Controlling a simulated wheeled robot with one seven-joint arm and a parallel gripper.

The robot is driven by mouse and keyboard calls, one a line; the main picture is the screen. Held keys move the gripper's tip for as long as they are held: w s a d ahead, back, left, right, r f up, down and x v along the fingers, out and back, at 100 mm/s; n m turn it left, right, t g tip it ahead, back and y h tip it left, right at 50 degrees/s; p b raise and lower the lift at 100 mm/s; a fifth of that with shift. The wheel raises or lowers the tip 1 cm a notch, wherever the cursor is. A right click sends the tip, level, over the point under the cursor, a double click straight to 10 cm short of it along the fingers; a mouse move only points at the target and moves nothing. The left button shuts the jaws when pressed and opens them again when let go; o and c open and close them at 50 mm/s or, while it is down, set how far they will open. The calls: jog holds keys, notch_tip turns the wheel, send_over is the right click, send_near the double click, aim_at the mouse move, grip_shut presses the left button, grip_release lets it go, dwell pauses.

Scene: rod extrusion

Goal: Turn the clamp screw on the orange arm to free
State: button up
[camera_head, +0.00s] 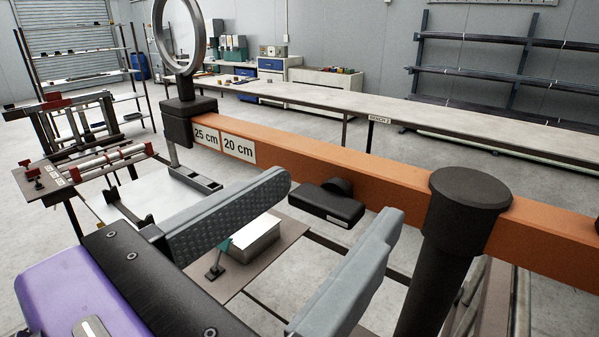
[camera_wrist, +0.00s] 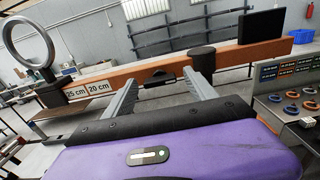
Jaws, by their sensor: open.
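The orange arm (camera_head: 330,162) runs across the head view from a black block at its left end to the right edge. It also crosses the wrist view (camera_wrist: 225,56). It carries "25 cm" and "20 cm" labels. A black handle-like piece with a rounded hub, apparently the clamp screw (camera_head: 326,204), sits at the arm's lower edge, and it shows in the wrist view (camera_wrist: 158,78). My gripper (camera_head: 340,198) is open. Its two grey fingers point toward the arm, one on each side of the black piece, with visible space around it. Contact is not visible.
A thick capped black post (camera_head: 455,240) meets the arm right of my fingers. A grey ring (camera_head: 180,35) stands on the arm's left end block. A brown plate with a light block (camera_head: 256,240) lies below. A long bench (camera_head: 400,108) stands behind.

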jog(key=c, duration=1.4)
jog(key=shift+n, duration=0.3)
jog(key=n+b, duration=0.2)
jog(key=n, duration=0.1)
jog(key=shift+f, duration=0.1)
jog(key=n+b, duration=0.1)
jog(key=n, duration=0.8)
jog(key=shift+n, duration=0.3)
jog(key=n, duration=0.4)
jog(key=shift+n+p, duration=0.3)
jog(key=shift+p, duration=0.1)
